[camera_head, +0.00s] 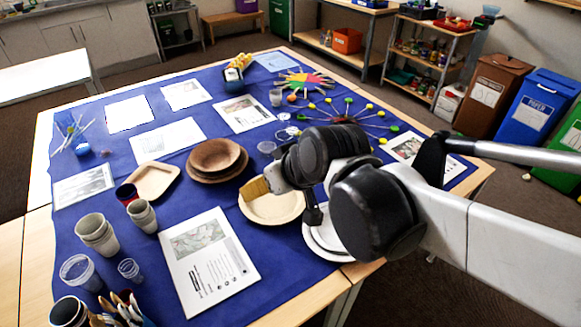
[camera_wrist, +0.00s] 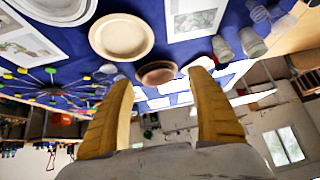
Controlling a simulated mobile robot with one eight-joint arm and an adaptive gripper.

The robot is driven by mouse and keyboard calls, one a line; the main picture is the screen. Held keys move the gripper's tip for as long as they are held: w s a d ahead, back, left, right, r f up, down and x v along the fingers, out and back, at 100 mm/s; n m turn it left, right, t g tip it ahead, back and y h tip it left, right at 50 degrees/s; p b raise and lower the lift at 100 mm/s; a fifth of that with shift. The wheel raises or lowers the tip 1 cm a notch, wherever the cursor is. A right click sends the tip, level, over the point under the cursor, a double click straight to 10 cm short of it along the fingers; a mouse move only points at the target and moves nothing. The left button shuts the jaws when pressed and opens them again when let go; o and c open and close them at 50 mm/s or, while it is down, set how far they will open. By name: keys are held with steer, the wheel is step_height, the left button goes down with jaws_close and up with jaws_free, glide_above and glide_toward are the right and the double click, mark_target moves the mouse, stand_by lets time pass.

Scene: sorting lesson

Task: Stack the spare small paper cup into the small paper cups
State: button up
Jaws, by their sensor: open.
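A short stack of small pale paper cups (camera_head: 142,216) stands upright at the left of the blue cloth, and shows small in the wrist view (camera_wrist: 224,49). A larger pale cup stack (camera_head: 96,232) stands beside it on the near left. A single small greyish cup (camera_head: 276,97) stands apart at the back middle; it looks like the spare, but I cannot tell its material. My gripper (camera_head: 256,189) is above the cream round plate (camera_head: 284,208), apart from all the cups. In the wrist view its two yellow fingers (camera_wrist: 162,79) are wide apart with nothing between them.
Clear cups (camera_head: 79,271) and a utensil holder (camera_head: 69,312) stand near left. Printed sheets (camera_head: 207,262) lie flat. A colourful wheel (camera_head: 345,119) lies at the back right.

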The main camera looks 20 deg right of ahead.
steer(key=s+d+m+h, duration=0.2)
steer(key=s+d, duration=0.5)
steer(key=s, duration=0.1)
steer(key=shift+f+m+g+h, duration=0.25)
steer(key=shift+m+g+h, duration=0.05)
steer(key=shift+a, duration=0.1)
stand_by(0.6)
